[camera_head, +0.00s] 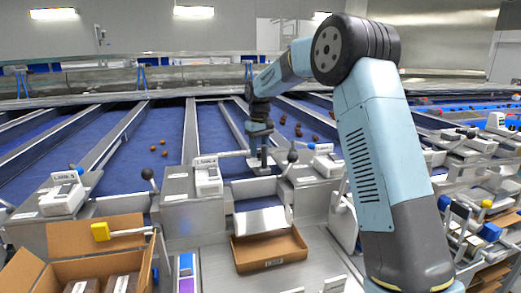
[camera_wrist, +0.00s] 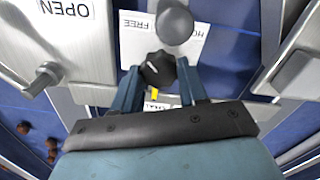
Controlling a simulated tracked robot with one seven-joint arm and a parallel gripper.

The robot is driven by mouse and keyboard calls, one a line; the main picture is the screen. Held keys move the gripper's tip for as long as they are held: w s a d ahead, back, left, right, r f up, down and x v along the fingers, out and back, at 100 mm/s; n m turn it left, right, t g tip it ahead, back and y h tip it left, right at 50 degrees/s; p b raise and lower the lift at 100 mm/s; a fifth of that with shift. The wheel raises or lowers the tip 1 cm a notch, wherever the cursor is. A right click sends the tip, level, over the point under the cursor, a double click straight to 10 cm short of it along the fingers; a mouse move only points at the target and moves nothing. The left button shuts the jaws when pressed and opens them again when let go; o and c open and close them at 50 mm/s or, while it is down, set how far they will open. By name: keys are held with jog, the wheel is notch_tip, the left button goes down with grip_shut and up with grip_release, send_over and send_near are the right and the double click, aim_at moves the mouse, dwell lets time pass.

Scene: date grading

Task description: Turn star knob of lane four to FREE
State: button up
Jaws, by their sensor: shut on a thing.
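The black star knob (camera_wrist: 160,66) sits near the middle of the wrist view, with a short white mark on its face. A white label plate (camera_wrist: 134,46) behind it reads FREE, upside down, on the left; a partly hidden word starting "HO" is on the right. My gripper (camera_wrist: 162,82) has one finger on each side of the knob and is shut on it. In the head view my gripper (camera_head: 262,162) reaches down at a lane's front end, and the knob cannot be made out. I cannot tell exactly where the mark points.
A grey ball-ended lever (camera_wrist: 175,26) stands close beyond the knob. A plate marked OPEN (camera_wrist: 66,10) with a small handle is at left. Blue lanes (camera_head: 165,135) carry a few dates. An open cardboard box (camera_head: 270,262) lies below; another box (camera_head: 95,235) is at front left.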

aim_at(259, 151)
jog(key=shift+w+r, duration=0.1)
jog(key=o, duration=0.8)
notch_tip(259, 151, up, 14)
jog(key=shift+f, duration=0.25)
